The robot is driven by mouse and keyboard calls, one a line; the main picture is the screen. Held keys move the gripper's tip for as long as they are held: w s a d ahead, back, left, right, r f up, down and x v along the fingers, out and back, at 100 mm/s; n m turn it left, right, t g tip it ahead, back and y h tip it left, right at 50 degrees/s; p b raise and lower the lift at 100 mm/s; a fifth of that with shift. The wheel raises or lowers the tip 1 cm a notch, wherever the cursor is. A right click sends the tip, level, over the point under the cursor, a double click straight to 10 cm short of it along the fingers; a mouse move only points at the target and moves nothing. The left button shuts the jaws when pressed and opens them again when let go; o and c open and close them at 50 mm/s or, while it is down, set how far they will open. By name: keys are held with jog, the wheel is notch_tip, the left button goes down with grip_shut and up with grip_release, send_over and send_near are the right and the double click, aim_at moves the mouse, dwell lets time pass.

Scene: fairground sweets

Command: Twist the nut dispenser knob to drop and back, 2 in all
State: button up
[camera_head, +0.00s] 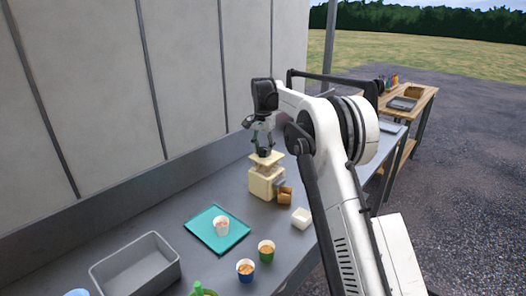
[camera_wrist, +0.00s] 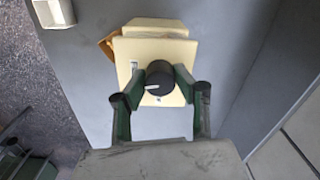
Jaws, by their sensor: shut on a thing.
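The nut dispenser (camera_head: 264,184) is a cream box on the grey counter, with a flat cream plate on top. In the wrist view the dispenser (camera_wrist: 133,56) lies under my gripper, and its round dark knob (camera_wrist: 161,75) has a white pointer mark toward the lower left. My gripper (camera_head: 264,151) is above the dispenser, pointing down. In the wrist view my gripper (camera_wrist: 161,86) has its green-and-black fingers on either side of the knob, shut on it. In the head view the fingers hide the knob. Whether any nuts have dropped cannot be seen.
A brown box (camera_head: 285,197) stands against the dispenser's right side, with a white container (camera_head: 301,217) nearer. A teal tray (camera_head: 204,238) holds a paper cup (camera_head: 221,226). The wall runs behind.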

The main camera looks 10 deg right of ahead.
aim_at(263, 148)
jog(key=shift+m, duration=1.1)
jog(key=o, duration=1.1)
notch_tip(263, 148, up, 12)
jog(key=shift+r, duration=0.1)
